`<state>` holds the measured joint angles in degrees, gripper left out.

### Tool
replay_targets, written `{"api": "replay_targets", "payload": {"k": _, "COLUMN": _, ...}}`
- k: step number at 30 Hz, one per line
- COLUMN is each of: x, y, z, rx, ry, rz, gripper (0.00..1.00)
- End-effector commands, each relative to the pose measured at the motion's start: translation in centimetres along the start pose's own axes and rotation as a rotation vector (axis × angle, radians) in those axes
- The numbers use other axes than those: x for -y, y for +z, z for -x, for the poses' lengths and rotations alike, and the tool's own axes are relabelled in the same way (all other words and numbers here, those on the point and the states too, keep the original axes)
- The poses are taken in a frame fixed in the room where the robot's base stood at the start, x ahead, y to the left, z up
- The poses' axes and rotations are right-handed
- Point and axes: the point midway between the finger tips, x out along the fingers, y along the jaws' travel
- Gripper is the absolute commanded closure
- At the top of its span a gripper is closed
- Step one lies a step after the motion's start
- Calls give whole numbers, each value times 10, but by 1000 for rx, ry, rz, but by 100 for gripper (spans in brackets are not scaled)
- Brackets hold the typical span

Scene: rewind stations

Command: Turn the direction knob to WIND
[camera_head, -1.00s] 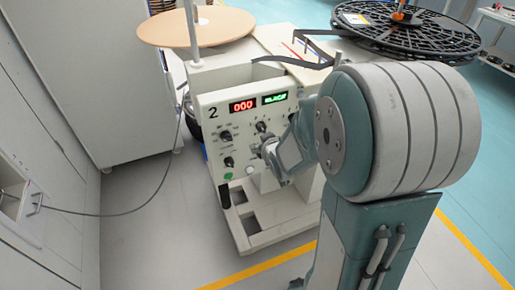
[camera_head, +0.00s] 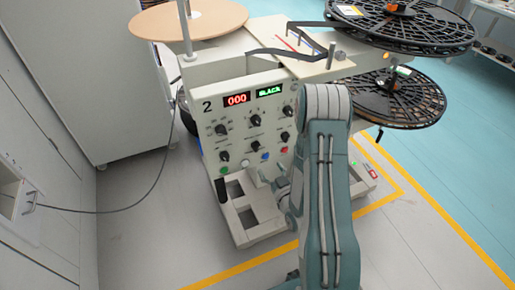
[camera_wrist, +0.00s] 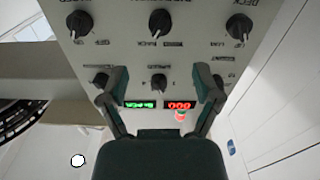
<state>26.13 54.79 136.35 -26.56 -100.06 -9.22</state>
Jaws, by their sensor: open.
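The cream control panel (camera_head: 245,125) of the rewind station carries rows of black knobs in the head view. In the wrist view the panel is upside down, with the green and red displays at the bottom. A middle knob (camera_wrist: 158,82) shows between the fingers of my gripper (camera_wrist: 160,75), which is open and empty. Another middle knob (camera_wrist: 160,22) lies beyond the fingertips. I see no contact.
Outer knobs (camera_wrist: 238,27) and (camera_wrist: 80,22) flank the middle ones. A red display (camera_head: 237,99) and a green display (camera_head: 268,92) sit above the knobs. Black reels (camera_head: 400,98) stand at the right, and a tan disc (camera_head: 215,22) lies on top. A cable runs across the floor.

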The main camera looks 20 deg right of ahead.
Motion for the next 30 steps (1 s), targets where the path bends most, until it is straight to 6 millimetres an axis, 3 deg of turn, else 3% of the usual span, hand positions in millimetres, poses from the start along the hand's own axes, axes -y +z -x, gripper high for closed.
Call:
{"api": "replay_targets", "payload": {"k": 12, "x": 1, "y": -1, "z": -71, "rx": -2, "ry": -3, "rz": 2, "gripper": 18}}
{"api": "replay_targets", "payload": {"k": 18, "x": 0, "y": -1, "z": -97, "rx": 0, "ry": -1, "rz": 1, "gripper": 18}}
{"api": "replay_targets", "payload": {"k": 29, "x": 0, "y": -1, "z": -105, "rx": 1, "ry": 0, "rz": 0, "gripper": 18}}
{"api": "replay_targets", "payload": {"k": 30, "x": 0, "y": -1, "z": -105, "rx": 1, "ry": 0, "rz": 0, "gripper": 27}}
